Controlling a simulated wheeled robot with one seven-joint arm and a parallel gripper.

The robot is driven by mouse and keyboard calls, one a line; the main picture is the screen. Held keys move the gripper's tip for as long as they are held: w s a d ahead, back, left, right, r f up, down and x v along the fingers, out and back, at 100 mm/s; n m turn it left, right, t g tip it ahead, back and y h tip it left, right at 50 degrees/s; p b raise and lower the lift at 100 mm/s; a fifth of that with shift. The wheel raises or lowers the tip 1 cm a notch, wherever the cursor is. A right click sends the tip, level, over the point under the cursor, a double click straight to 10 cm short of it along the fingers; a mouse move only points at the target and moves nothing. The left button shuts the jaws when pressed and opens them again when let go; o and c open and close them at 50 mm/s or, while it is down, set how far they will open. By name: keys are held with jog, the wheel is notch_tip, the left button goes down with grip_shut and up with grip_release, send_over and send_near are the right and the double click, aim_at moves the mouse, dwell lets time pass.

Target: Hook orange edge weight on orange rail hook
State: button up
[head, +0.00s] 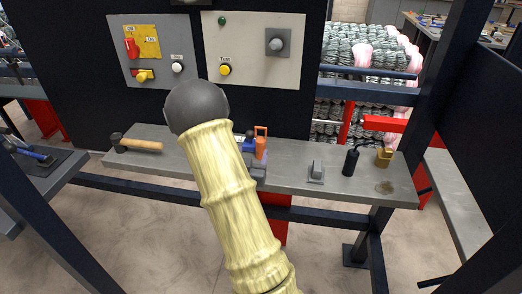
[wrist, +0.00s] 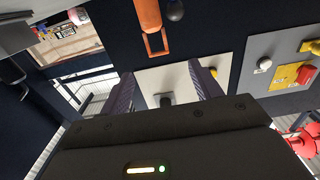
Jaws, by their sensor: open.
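An orange piece with a rectangular loop handle, likely the orange edge weight, stands on the grey bench beside a small blue part in the head view (head: 261,147). It also shows at the top of the wrist view (wrist: 148,15), where the picture looks upside down, with its loop pointing down. My gripper (wrist: 164,85) is open and empty, its two fingers spread in front of a pale panel and apart from the orange piece. In the head view my yellow-sleeved arm hides the gripper. I cannot make out an orange rail hook in either view.
The bench (head: 328,186) also bears a wooden-handled hammer (head: 138,145), a grey block (head: 316,171), a black canister (head: 350,162) and a brass piece (head: 384,156). Two control panels stand behind it, one with a red switch (head: 130,48). A dark post stands right.

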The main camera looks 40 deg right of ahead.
aim_at(260, 141)
jog(key=p+x, duration=0.1)
jog(key=x, duration=0.5)
jog(key=shift+d+p, duration=0.1)
jog(key=shift+p, duration=0.2)
jog(key=p+x, duration=0.2)
jog(key=x, duration=0.3)
jog(key=shift+s+d+r, duration=0.15)
jog(key=shift+d, duration=0.05)
jog(key=shift+c, duration=0.2)
